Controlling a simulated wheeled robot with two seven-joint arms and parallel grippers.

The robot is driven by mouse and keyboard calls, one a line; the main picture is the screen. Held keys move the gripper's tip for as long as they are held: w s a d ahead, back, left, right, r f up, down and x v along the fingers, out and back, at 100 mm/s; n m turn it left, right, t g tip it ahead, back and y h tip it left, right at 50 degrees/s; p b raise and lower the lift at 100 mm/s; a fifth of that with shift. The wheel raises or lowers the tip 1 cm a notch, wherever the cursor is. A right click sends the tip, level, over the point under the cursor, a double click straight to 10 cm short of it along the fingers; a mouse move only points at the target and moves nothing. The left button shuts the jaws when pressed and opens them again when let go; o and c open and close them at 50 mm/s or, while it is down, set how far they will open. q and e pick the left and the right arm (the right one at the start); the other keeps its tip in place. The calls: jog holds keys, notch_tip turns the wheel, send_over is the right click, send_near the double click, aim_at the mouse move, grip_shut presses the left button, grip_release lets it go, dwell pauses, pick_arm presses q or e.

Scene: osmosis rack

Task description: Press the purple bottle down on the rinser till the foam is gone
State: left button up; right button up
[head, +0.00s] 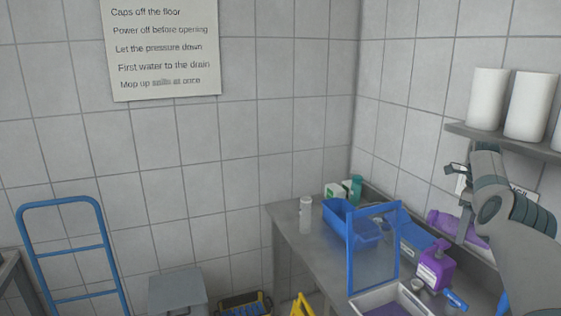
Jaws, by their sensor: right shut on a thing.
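My right arm comes in from the right, and my right gripper (465,225) is shut on a purple bottle (440,220). The bottle lies nearly sideways, above the right part of the steel bench. Its right part is partly hidden behind the gripper and arm. I cannot make out foam in it. I cannot pick out the rinser for sure. My left gripper is not in view.
The bench (290,217) carries a white cylinder (305,214), a blue bin (345,213), a blue-framed clear panel (373,255), a purple jug (436,266) and a white-rimmed tray (418,300). A shelf (480,134) with white rolls hangs above. A blue hand truck (62,202) stands left.

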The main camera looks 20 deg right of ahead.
jog(key=shift+s+d+r, duration=0.2)
jog(key=shift+d+r, duration=0.1)
jog(key=shift+s+d+r, duration=0.15)
jog(key=shift+d+r, duration=0.05)
jog(key=shift+r, duration=0.15)
jog(key=shift+s+d+r+n, duration=0.1)
jog(key=shift+s+n, duration=0.05)
jog(key=shift+n, duration=0.15)
